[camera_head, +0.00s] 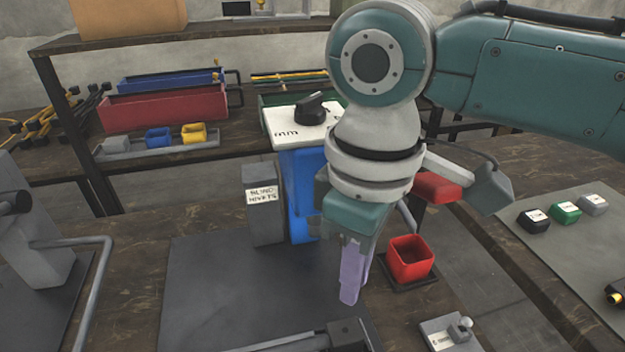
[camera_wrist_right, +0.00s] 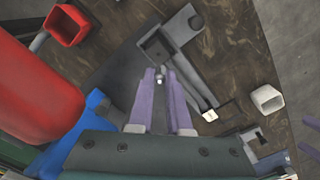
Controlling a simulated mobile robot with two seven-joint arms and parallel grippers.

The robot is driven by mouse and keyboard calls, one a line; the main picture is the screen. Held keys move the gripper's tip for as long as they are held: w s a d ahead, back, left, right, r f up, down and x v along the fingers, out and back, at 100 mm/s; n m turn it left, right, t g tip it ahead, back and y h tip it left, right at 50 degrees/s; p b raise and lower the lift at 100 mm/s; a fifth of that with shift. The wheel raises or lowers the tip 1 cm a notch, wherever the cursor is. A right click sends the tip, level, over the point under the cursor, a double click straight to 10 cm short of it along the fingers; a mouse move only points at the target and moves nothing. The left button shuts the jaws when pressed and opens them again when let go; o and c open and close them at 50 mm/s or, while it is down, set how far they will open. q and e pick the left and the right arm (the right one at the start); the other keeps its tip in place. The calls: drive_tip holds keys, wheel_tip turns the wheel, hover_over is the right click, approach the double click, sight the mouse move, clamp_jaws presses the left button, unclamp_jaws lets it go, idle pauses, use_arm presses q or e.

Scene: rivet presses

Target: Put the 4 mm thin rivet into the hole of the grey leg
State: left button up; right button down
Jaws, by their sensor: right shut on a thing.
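My right gripper (camera_head: 350,296) points down with its purple fingers over the front of the bench. In the right wrist view its fingertips (camera_wrist_right: 160,76) are shut on a small, pale metallic rivet (camera_wrist_right: 159,79). The rivet is too small to tell its size and is hidden in the head view. A grey part with a block-like end (camera_head: 346,335), which looks like the grey leg, lies at the bottom edge of the head view. In the wrist view the block (camera_wrist_right: 168,42) is just beyond the fingertips. I cannot make out its hole clearly. My left gripper is not in view.
A blue rivet press (camera_head: 298,195) with a white dial top stands behind the gripper. A red bin (camera_head: 410,260) is right of the fingers. A small pale fixture (camera_head: 447,334) lies at the front. The dark mat (camera_head: 225,290) is mostly clear left of the gripper.

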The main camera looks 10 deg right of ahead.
drive_tip(key=shift+w, duration=0.3)
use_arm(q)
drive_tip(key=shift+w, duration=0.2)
use_arm(e)
drive_tip(key=shift+f, duration=0.1)
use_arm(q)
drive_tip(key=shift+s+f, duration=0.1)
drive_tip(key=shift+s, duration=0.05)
use_arm(e)
drive_tip(key=shift+s, duration=0.15)
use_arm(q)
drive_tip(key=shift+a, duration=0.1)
use_arm(e)
drive_tip(key=shift+r+p, duration=0.2)
drive_tip(key=shift+p, duration=0.55)
use_arm(q)
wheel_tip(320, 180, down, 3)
drive_tip(key=b, duration=0.4)
use_arm(e)
wheel_tip(320, 180, down, 6)
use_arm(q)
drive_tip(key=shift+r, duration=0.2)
use_arm(e)
drive_tip(key=shift+f, duration=0.1)
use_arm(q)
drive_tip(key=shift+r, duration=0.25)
